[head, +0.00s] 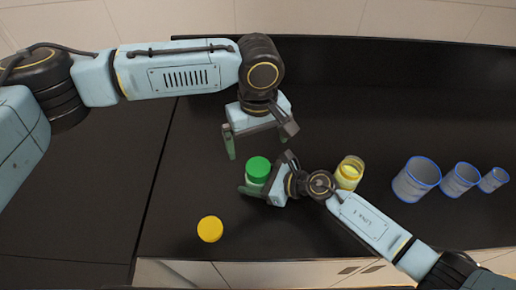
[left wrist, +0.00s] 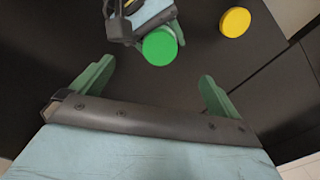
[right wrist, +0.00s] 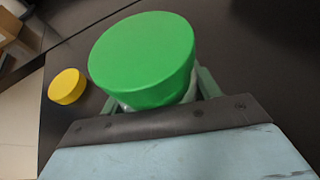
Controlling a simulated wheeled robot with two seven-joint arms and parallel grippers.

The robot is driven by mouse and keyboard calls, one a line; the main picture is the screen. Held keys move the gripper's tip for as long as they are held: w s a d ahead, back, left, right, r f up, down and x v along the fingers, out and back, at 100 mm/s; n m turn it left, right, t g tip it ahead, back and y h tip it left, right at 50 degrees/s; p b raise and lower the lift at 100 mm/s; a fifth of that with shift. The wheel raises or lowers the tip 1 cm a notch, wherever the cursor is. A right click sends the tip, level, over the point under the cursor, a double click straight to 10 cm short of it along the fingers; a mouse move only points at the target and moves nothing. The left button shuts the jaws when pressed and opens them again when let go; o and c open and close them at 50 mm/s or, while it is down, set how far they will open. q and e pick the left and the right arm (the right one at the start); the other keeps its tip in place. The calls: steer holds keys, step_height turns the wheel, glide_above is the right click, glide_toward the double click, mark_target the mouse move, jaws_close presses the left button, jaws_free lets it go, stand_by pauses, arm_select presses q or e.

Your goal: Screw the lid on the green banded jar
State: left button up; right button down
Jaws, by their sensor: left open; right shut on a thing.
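A green lid (head: 258,167) sits on top of a pale jar (head: 254,184), whose body is mostly hidden by the lid and my right gripper; I cannot see its band or tell how tightly the lid sits. My right gripper (head: 266,180) is shut around the jar below the lid. The lid fills much of the right wrist view (right wrist: 143,55). My left gripper (head: 258,147) is open and empty, pointing down just behind and above the lid. In the left wrist view the lid (left wrist: 159,47) lies beyond the open fingers, apart from them.
A yellow lid (head: 210,229) lies on the dark table (head: 330,235) at the front left. An open yellow jar (head: 349,173) stands right of my right gripper. Several grey blue-rimmed cups (head: 415,182) stand in a row at the right. The back right of the table is clear.

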arm_select(q)
step_height(320, 180, up, 8)
steer(key=shift+f, duration=0.15)
arm_select(e)
steer(key=shift+c, duration=1.4)
jaws_free()
steer(key=v, duration=1.2)
steer(key=shift+s+d+b, duration=0.1)
steer(key=shift+d+b, duration=0.05)
steer(key=shift+b, duration=0.15)
arm_select(q)
steer(key=shift+f, duration=0.35)
arm_select(e)
steer(key=shift+s+d+r, duration=0.2)
steer(key=shift+d+r, duration=0.1)
steer(key=shift+d, duration=0.15)
